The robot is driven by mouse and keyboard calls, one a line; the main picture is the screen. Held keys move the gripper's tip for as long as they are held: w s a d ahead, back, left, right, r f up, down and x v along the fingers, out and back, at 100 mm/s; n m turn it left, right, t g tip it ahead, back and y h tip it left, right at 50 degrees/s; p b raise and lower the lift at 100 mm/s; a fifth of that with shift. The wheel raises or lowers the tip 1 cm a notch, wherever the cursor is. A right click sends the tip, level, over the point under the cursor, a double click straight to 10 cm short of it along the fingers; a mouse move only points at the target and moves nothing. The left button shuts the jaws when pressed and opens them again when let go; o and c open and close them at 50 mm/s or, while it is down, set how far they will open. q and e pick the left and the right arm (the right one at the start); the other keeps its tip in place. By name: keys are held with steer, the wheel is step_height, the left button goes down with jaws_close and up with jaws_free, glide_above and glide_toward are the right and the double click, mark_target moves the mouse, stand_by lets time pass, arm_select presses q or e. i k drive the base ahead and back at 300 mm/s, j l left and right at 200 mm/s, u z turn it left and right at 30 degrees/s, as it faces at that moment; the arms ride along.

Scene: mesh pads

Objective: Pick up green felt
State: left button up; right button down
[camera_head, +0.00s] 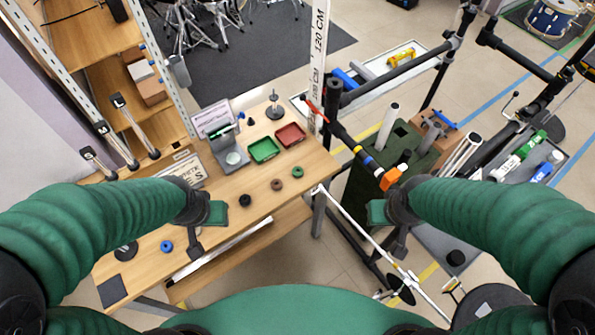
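A small round green piece (298,172), which I take to be the green felt, lies flat on the wooden table (225,235) near its right edge. It is in front of the red tray (290,135). My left gripper (206,232) is over the table's front part, left of the green piece and apart from it. My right gripper (388,232) is beyond the table's right side, also apart from it. I see nothing held in either gripper. Their fingers are too small and dark to tell open from shut.
Brown (277,184), black (245,200) and blue (166,246) round pieces lie on the table. A green tray (264,150) and a grey device (228,155) stand behind. A dark post (334,115) and a dark green bin (375,205) are at the right.

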mark_target(296, 175)
steer(key=k+z, duration=0.15)
steer(key=k, duration=0.25)
steer(key=k+l+z, duration=0.15)
steer(key=k, duration=0.3)
steer(key=k+l+z, duration=0.2)
steer(key=k, duration=0.2)
steer(key=i+j+z, duration=0.15)
steer(key=j+z, duration=0.15)
steer(key=i+j+z, duration=0.15)
steer(key=j+z, duration=0.45)
steer(key=j, duration=0.15)
steer(key=i+j+z, duration=0.1)
steer(key=j+z, duration=0.2)
steer(key=j, duration=0.7)
